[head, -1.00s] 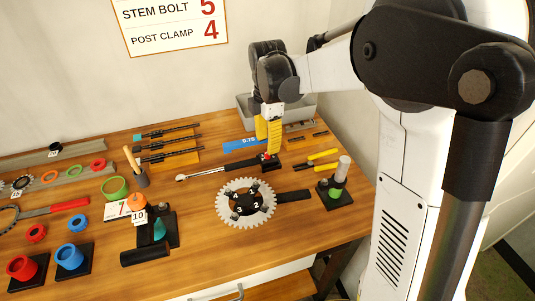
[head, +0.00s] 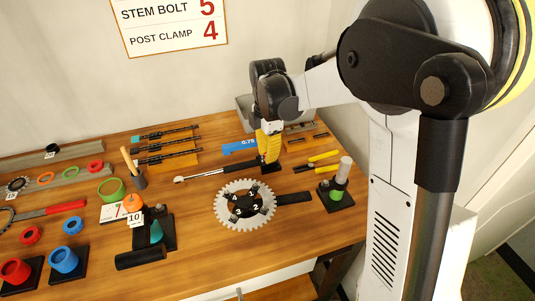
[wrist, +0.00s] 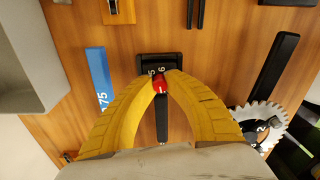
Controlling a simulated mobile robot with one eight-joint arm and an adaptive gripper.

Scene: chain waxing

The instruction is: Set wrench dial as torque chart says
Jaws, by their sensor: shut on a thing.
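The torque wrench (head: 215,172) lies on the bench, its silver head to the left and its black handle to the right. At the handle end is a black block with a red dial (wrist: 160,86). White digits 5 and 6 show on the block (wrist: 172,62) beside the dial. My gripper (wrist: 160,76) is shut on the red dial with its yellow fingers, which also show in the head view (head: 269,161). The fingers hide part of the dial and other digits. The torque chart (head: 172,25) on the wall shows stem bolt 5 and post clamp 4; its top is cut off.
A toothed chainring (head: 226,218) lies in front of the wrench. Yellow-handled pliers (head: 322,157) and a post stand (head: 335,196) are to the right. A blue 0.75 tool (head: 238,147) and a grey bin (head: 243,106) lie behind.

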